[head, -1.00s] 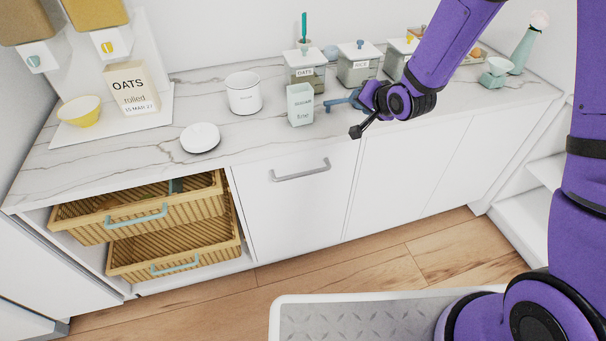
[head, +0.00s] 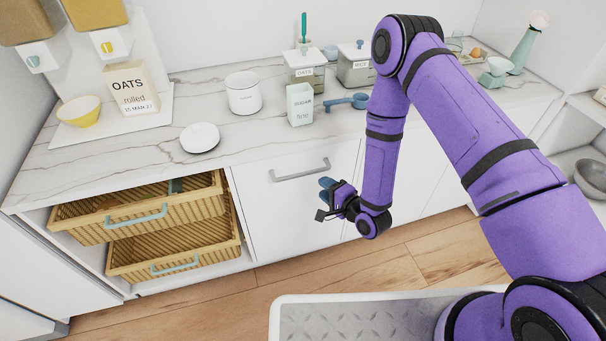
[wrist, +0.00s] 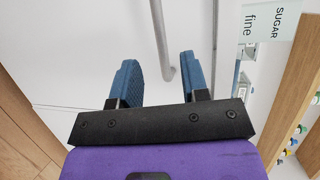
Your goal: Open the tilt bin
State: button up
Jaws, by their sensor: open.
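The tilt bin is a flat white front (head: 285,205) with a grey bar handle (head: 300,171) near its top edge. The front looks shut and flush with the panels beside it. My gripper (head: 324,188) is open and empty in the head view, just right of and slightly below the handle's right end. In the wrist view the two blue fingers (wrist: 158,78) point at the white front. The handle (wrist: 161,40) shows there beyond the fingers, its bent end lined up between them. I see no contact with the handle.
Two wicker drawers (head: 140,208) stick out left of the bin. The marble counter (head: 270,135) above holds a sugar carton (head: 300,104), a white canister (head: 243,93) and a blue scoop (head: 346,101). The wood floor (head: 400,255) below the bin is clear.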

aim_at(305, 175)
jog(key=x, duration=1)
jog(key=shift+w+a+f, duration=0.1)
jog(key=shift+w+a, duration=0.15)
grip_shut()
